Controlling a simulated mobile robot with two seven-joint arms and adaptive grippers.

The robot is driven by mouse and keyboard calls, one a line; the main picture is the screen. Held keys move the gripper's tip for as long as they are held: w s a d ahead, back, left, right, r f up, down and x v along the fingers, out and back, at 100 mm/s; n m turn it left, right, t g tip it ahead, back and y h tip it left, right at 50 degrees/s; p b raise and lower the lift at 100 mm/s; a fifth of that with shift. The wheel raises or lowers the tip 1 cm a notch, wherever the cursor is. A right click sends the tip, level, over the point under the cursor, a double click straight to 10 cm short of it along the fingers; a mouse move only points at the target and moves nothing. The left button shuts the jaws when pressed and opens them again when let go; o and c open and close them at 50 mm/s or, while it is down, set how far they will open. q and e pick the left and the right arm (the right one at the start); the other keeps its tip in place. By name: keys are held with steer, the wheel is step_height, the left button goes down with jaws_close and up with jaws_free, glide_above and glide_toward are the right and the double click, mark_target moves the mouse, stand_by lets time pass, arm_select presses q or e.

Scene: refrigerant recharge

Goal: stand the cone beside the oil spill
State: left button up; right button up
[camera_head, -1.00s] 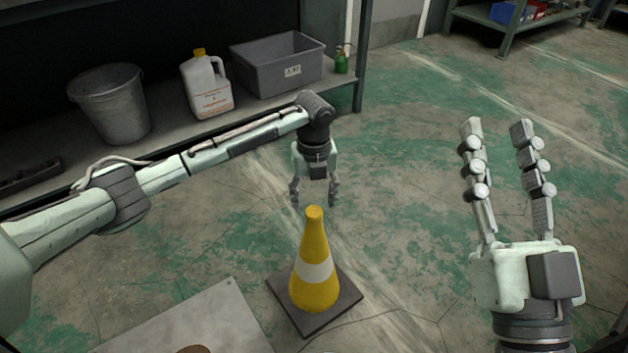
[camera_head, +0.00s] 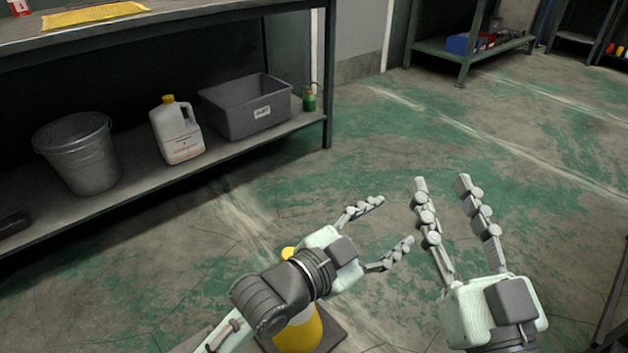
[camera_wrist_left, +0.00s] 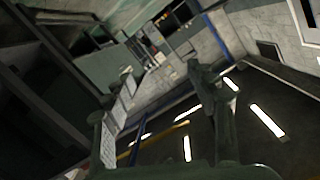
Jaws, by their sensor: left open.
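The yellow cone (camera_head: 302,334) stands on its dark square base (camera_head: 334,327) at the bottom of the head view. My left wrist and forearm hide much of it; its tip shows just behind them. My left gripper (camera_head: 393,222) is open and empty, above and to the right of the cone, with its fingers pointing right. Its fingers also show in the left wrist view (camera_wrist_left: 160,76), with no cone between them. My right gripper (camera_head: 442,182) is open and empty to the right, fingers pointing up in the picture. I cannot make out an oil spill.
A shelf (camera_head: 215,163) at the left holds a metal bucket (camera_head: 80,155), a white jug (camera_head: 178,134), a grey bin (camera_head: 248,108) and a green bottle (camera_head: 309,100). Another shelf rack (camera_head: 470,52) stands at the back. The green-stained floor (camera_head: 480,120) between is open.

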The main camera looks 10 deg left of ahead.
arm_select(q)
steer(key=s+a+r+n+t+y, duration=0.1)
steer(key=s+a+r+n+t, duration=0.2)
steer(key=a+r+n, duration=0.1)
steer(key=s+a+r+n+t+y, duration=0.1)
steer(key=s+a+r+n+t, duration=0.2)
steer(key=r, duration=0.6)
steer(key=a+n+t, duration=0.1)
steer(key=a+n, duration=0.1)
steer(key=a, duration=0.1)
steer(key=shift+s, duration=0.4)
